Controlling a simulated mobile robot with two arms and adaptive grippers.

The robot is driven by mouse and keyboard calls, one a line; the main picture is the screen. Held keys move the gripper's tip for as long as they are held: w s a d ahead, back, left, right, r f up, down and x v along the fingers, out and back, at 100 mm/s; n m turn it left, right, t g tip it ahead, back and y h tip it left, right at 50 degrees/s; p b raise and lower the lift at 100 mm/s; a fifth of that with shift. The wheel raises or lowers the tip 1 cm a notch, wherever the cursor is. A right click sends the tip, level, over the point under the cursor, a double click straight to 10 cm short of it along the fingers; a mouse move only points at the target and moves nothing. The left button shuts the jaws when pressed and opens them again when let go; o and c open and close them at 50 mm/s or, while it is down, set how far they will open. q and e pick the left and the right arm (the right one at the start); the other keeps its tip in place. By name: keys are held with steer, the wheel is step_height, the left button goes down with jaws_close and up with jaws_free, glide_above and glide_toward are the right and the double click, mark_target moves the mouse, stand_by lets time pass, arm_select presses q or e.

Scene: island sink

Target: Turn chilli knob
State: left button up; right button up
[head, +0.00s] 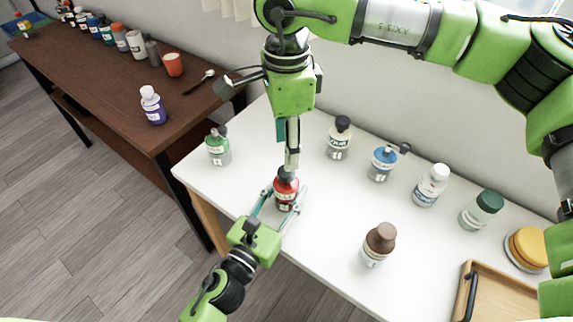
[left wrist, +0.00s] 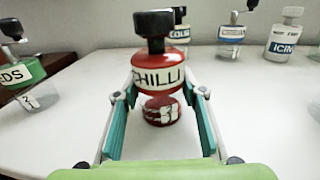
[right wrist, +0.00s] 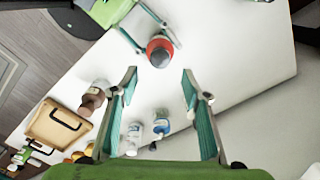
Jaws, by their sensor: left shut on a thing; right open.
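The chilli bottle (head: 286,194) is red with a dark top and a cream label, standing upright on the white table. In the left wrist view its "CHILLI" label (left wrist: 158,78) and black knob (left wrist: 155,24) face me. My left gripper (head: 281,200) is shut on the bottle's lower body, one finger on each side. My right gripper (head: 291,160) points down from above, just over the bottle's top. In the right wrist view its fingers (right wrist: 158,72) are apart and empty, with the dark round knob (right wrist: 159,56) showing just beyond the fingertips, not gripped.
A green-topped bottle (head: 218,146) stands left of the chilli. A black-topped bottle (head: 338,138), a blue one (head: 382,163), a white one (head: 431,185) and a brown one (head: 378,244) stand to the right. A wooden tray (head: 505,297) is at the front right. A brown side table (head: 110,75) is left.

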mark_target(286, 176)
step_height(286, 176, down, 7)
stand_by(0.3)
steer(key=c, duration=1.1)
